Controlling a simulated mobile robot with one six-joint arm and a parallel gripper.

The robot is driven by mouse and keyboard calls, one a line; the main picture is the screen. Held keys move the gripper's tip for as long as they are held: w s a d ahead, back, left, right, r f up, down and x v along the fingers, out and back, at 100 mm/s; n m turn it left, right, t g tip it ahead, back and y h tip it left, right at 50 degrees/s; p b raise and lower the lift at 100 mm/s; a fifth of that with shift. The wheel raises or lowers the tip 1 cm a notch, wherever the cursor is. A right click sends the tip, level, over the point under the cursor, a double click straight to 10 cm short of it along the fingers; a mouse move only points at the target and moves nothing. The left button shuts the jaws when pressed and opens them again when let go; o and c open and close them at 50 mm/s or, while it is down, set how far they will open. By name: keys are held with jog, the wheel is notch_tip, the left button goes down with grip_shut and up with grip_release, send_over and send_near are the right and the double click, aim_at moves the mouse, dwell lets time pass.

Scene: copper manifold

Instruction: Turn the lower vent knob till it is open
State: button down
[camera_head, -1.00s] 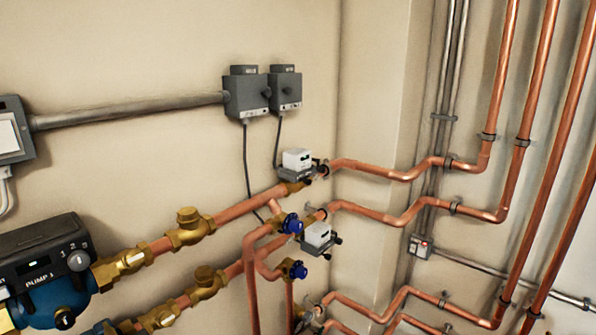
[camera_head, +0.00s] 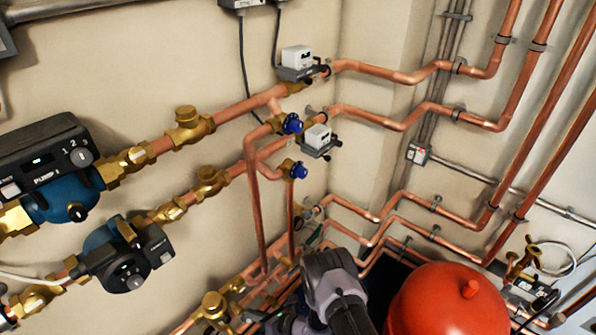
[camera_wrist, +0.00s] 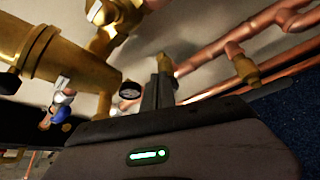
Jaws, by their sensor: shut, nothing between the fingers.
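Two blue knobs on brass fittings sit on the copper pipes in the head view: an upper one (camera_head: 292,124) and a lower one (camera_head: 299,170). No label shows which fitting is the lower vent knob. In the wrist view my gripper (camera_wrist: 158,82) is shut and empty, its fingers pointing up among brass fittings and copper pipes. A dark round cap (camera_wrist: 131,90) shows just left of the fingertips; I cannot tell whether they touch. In the head view my arm rises at the bottom centre, below the blue knobs, and the fingers cannot be made out.
Pump 1 (camera_head: 62,175) and a second pump (camera_head: 125,258) stand on the left. A red vessel (camera_head: 447,300) is close on my arm's right. Copper pipes run close together along the wall and around the corner. A large brass body (camera_wrist: 75,65) crowds the wrist view's left.

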jog(key=shift+s+a, duration=0.1)
jog(key=shift+s, duration=0.1)
dwell(0.3)
jog(key=s+d, duration=0.1)
jog(key=s+d+p, duration=0.1)
jog(key=d, duration=0.1)
jog(key=s+d+p, duration=0.1)
jog(key=shift+s+d+r, duration=0.3)
jog(key=shift+d+r, duration=0.05)
jog(key=shift+r, duration=0.05)
jog(key=w+a+f+b, duration=0.1)
jog(key=w+a+b, duration=0.1)
jog(key=w, duration=0.3)
jog(key=shift+w+a+f, duration=0.25)
jog(key=shift+a+f, duration=0.05)
jog(key=shift+a, duration=0.3)
